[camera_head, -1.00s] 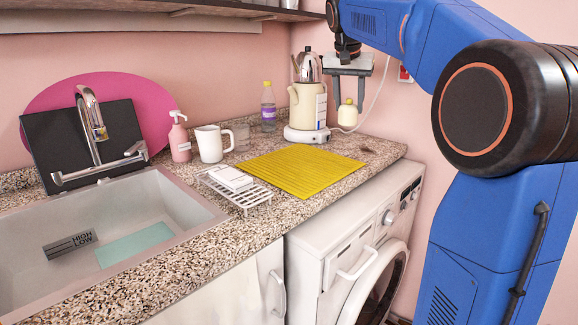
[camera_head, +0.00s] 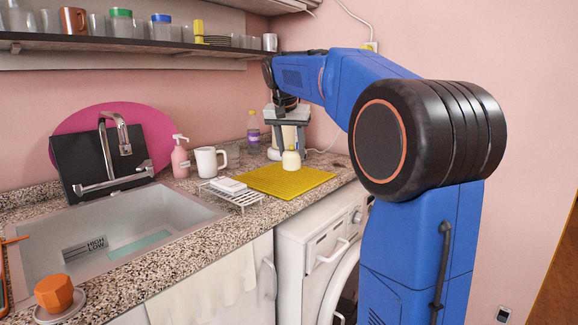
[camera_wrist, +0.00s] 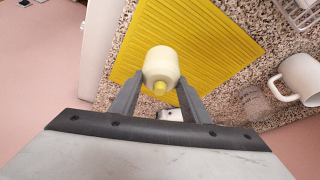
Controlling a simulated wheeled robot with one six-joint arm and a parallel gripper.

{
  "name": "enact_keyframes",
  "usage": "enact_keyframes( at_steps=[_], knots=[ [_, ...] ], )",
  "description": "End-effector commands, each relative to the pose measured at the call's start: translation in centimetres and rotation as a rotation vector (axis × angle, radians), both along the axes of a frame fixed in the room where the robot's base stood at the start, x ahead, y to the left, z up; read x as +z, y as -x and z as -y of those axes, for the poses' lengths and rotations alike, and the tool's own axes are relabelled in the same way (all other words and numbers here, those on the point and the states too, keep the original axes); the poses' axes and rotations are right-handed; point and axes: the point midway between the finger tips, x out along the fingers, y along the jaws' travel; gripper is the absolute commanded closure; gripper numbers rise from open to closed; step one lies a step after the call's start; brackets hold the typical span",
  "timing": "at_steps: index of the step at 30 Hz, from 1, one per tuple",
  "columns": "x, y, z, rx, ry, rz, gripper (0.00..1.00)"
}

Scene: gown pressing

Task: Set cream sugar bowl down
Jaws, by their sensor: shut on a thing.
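The cream sugar bowl (camera_head: 291,160) is a small rounded cream pot with a yellowish knob. My gripper (camera_head: 291,148) is shut on it and points down at the back right of the counter. In the head view the bowl shows over the far part of the yellow ribbed mat (camera_head: 283,184). In the wrist view the bowl (camera_wrist: 161,67) sits between my two fingertips (camera_wrist: 160,84), over the mat (camera_wrist: 190,35). I cannot tell whether its base touches the mat.
A white mug (camera_head: 206,161), a pink soap bottle (camera_head: 180,158), a purple-labelled bottle (camera_head: 253,128) and a wire rack (camera_head: 240,198) are left of the mat. The mat's front is clear.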

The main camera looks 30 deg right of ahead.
Motion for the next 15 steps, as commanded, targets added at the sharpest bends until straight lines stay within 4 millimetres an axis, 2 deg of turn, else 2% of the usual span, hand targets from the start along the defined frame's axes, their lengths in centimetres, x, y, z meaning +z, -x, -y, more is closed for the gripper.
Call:
enact_keyframes(
  at_steps=[5, 12, 15],
  knots=[
    [-1.0, 0.0, 0.0, 0.000, 0.000, 0.000, 0.85],
    [-4.0, 0.0, 0.0, 0.000, 0.000, -0.001, 0.85],
    [-4.7, 0.0, 0.0, 0.000, 0.000, 0.000, 0.85]
  ],
)
